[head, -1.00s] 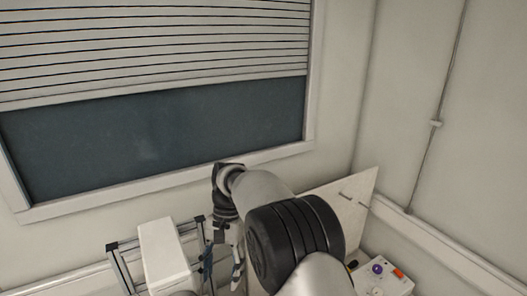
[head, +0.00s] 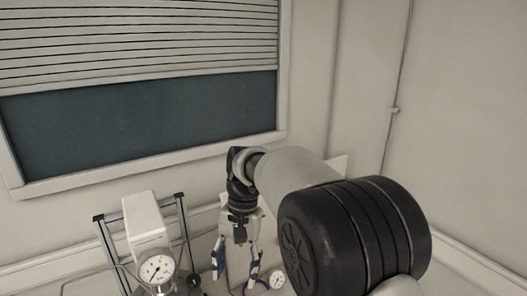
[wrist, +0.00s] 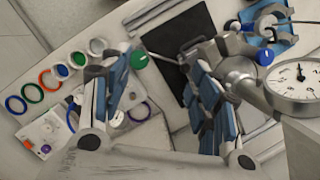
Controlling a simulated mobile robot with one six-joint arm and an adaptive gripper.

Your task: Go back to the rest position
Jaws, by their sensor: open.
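My gripper (head: 237,274) hangs pointing down in the head view, its fingers apart and nothing visible between them. In the wrist view my gripper (wrist: 158,68) also shows open and empty, with blue pads on its fingers, above a light bench. No other object is named by the task. My own arm covers much of the lower right of the head view.
A pressure gauge (head: 157,268) stands by a white box (head: 145,218) on a metal frame (head: 112,250), left of my gripper. The wrist view shows a near gauge (wrist: 300,78) at right, a dark plate (wrist: 178,42), several coloured rings and a control box (wrist: 45,140).

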